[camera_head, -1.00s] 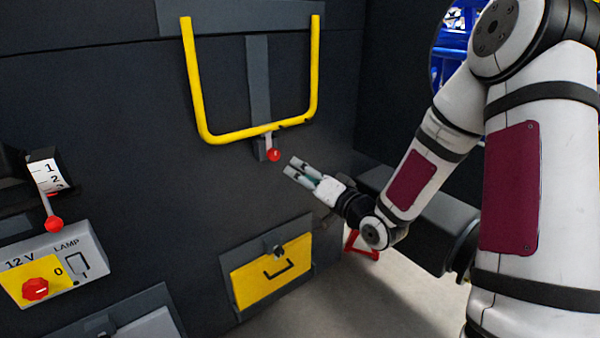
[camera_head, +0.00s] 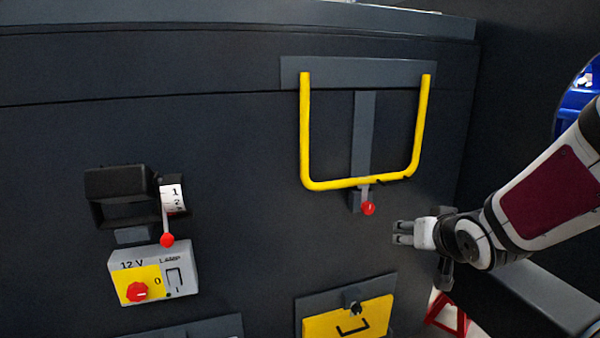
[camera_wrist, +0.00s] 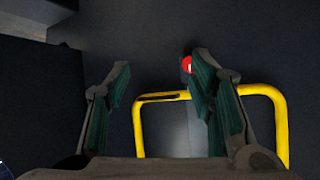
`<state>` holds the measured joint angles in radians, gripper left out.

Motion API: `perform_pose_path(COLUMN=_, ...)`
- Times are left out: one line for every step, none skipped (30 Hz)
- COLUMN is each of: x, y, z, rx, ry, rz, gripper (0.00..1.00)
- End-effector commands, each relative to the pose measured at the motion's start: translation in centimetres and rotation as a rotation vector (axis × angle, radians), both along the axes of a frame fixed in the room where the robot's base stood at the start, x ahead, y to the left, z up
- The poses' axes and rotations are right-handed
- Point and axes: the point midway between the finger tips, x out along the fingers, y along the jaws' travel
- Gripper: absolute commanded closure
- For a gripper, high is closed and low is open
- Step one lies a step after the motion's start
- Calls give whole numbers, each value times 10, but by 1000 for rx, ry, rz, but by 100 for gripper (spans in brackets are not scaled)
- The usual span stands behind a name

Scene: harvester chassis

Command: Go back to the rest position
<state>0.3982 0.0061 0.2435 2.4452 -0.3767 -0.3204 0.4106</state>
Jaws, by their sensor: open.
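My gripper (camera_head: 404,233) is at the right in the head view, beside the dark chassis panel. Its fingers point left, and it is a little below and to the right of a red ball knob (camera_head: 369,208). The knob hangs under a yellow U-shaped bar (camera_head: 340,184) and is apart from the fingers. In the wrist view my gripper (camera_wrist: 160,85) has its two fingers spread with nothing between them. The red knob (camera_wrist: 186,64) shows there beside the right fingertip, and the yellow bar (camera_wrist: 282,125) lies behind the fingers.
Below is a 12 V lamp box (camera_head: 184,262) with a red rotary switch (camera_head: 137,291). A yellow latch panel (camera_head: 375,318) is below my gripper. A red stand (camera_head: 452,318) is at lower right.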

Motion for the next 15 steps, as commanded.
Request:
perform_pose_path(x=-13, y=1, z=12, rx=-40, ry=25, rz=-10, gripper=51)
perform_pose_path(x=-22, y=1, z=17, rx=-60, ry=47, rz=-17, gripper=51)
perform_pose_path(x=-35, y=1, z=23, rx=-84, ry=77, rz=-27, gripper=51)
perform_pose_path(x=-45, y=0, z=27, rx=-99, ry=100, rz=-34, gripper=51)
perform_pose_path(x=-55, y=1, z=31, rx=-113, ry=123, rz=-38, gripper=51)
perform_pose_path(x=-70, y=2, z=35, rx=-126, ry=154, rz=-45, gripper=51)
perform_pose_path(x=-81, y=3, z=39, rx=-136, ry=177, rz=-46, gripper=51)
perform_pose_path(x=-93, y=5, z=42, rx=-141, ry=200, rz=-48, gripper=51)
perform_pose_path(x=-109, y=7, z=46, rx=-146, ry=232, rz=-48, gripper=51)
perform_pose_path(x=-121, y=9, z=49, rx=-150, ry=254, rz=-44, gripper=51)
perform_pose_path(x=-134, y=12, z=51, rx=-148, ry=278, rz=-40, gripper=51)
perform_pose_path(x=-151, y=15, z=54, rx=-147, ry=309, rz=-32, gripper=51)
perform_pose_path(x=-163, y=19, z=55, rx=-144, ry=331, rz=-22, gripper=51)
perform_pose_path(x=-176, y=21, z=56, rx=-139, ry=354, rz=-13, gripper=51)
perform_pose_path(x=-192, y=26, z=58, rx=-133, ry=382, rz=2, gripper=51)
